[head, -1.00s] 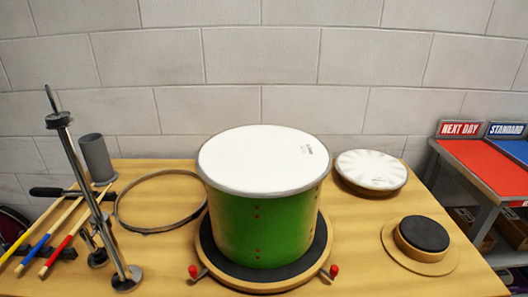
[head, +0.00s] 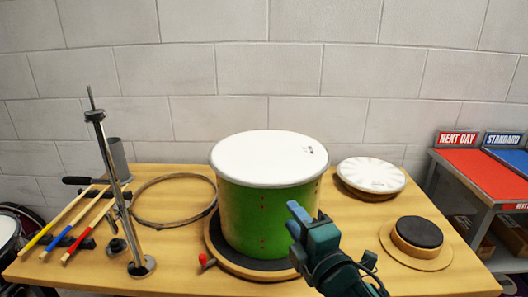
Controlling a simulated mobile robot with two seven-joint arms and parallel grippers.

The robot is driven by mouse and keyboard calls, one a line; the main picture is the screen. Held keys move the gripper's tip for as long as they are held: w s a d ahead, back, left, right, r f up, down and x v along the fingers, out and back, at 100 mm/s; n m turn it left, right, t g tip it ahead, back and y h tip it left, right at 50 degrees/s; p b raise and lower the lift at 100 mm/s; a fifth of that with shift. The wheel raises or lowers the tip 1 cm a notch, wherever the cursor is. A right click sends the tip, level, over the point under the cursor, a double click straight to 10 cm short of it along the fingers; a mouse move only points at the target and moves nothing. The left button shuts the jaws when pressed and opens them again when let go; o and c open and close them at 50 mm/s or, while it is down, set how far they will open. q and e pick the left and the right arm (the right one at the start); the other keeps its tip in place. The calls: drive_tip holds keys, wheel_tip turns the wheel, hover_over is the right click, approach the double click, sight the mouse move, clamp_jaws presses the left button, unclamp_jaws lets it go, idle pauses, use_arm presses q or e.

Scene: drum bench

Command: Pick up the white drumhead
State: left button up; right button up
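The white drumhead (head: 268,158) lies flat on top of the green drum shell (head: 262,215), covering its whole top, with a small dark mark near its right edge. The drum stands upright on a round wooden base with a dark pad (head: 218,246). My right gripper (head: 296,218) is in front of the drum's lower right side, below the drumhead's rim. Whether it touches the shell cannot be told, and its fingers overlap so the opening is unclear. It hides part of the base. My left gripper is not in view.
A metal hoop (head: 143,217) lies left of the drum, near an upright metal stand (head: 117,190) and several coloured sticks (head: 70,225). A tambourine-like disc (head: 371,175) and a round pad (head: 416,232) are on the right. A side table (head: 480,170) stands beyond.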

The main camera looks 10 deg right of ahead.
sight(276, 187)
drive_tip(key=w, duration=0.2)
drive_tip(key=w+p, duration=0.1)
drive_tip(key=w, duration=0.5)
drive_tip(key=shift+w+a+r+p, duration=0.2)
drive_tip(key=shift+r+p, duration=0.1)
drive_tip(key=shift+r, duration=0.1)
drive_tip(key=shift+w+a, duration=0.1)
drive_tip(key=shift+w, duration=0.2)
drive_tip(key=shift+c, duration=0.2)
clamp_jaws()
